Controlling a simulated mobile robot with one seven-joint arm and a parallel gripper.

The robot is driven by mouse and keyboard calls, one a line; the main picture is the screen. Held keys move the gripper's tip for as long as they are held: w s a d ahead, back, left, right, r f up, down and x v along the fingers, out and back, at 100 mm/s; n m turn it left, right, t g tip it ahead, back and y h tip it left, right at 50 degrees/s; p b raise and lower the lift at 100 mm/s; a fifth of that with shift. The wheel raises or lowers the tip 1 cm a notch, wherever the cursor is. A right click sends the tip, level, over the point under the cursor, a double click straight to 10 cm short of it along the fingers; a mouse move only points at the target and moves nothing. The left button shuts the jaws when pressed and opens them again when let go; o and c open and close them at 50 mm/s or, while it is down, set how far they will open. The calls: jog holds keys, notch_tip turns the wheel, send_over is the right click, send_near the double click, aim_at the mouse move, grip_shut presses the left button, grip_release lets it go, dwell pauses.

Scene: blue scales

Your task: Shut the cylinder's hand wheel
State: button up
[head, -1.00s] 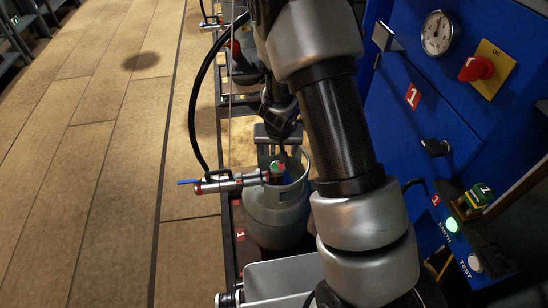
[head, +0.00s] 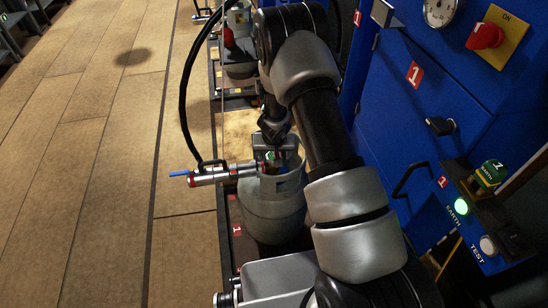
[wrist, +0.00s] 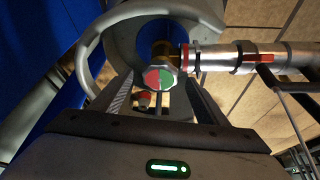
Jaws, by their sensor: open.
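The grey gas cylinder (head: 272,218) stands upright in the middle of the head view, with a collar around its top. Its hand wheel (wrist: 160,78), with a red and green face, shows in the wrist view; in the head view it is mostly hidden by my gripper (head: 271,152). A brass valve (wrist: 163,52) is behind the wheel. My gripper (wrist: 162,88) is open, with one finger on each side of the wheel near the tips. I cannot tell whether either finger touches it.
A silver coupling (wrist: 228,57) runs sideways from the valve; its blue-ended part (head: 180,173) and black hose (head: 185,100) are left of the cylinder. Blue cabinets (head: 425,120) stand close on the right. The floor at left is clear.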

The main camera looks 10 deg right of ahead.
jog(key=shift+w+f, duration=0.2)
jog(key=shift+f, duration=0.3)
jog(key=c, duration=1)
jog(key=shift+c, duration=0.2)
jog(key=shift+r+p, duration=0.1)
jog(key=shift+p, duration=0.3)
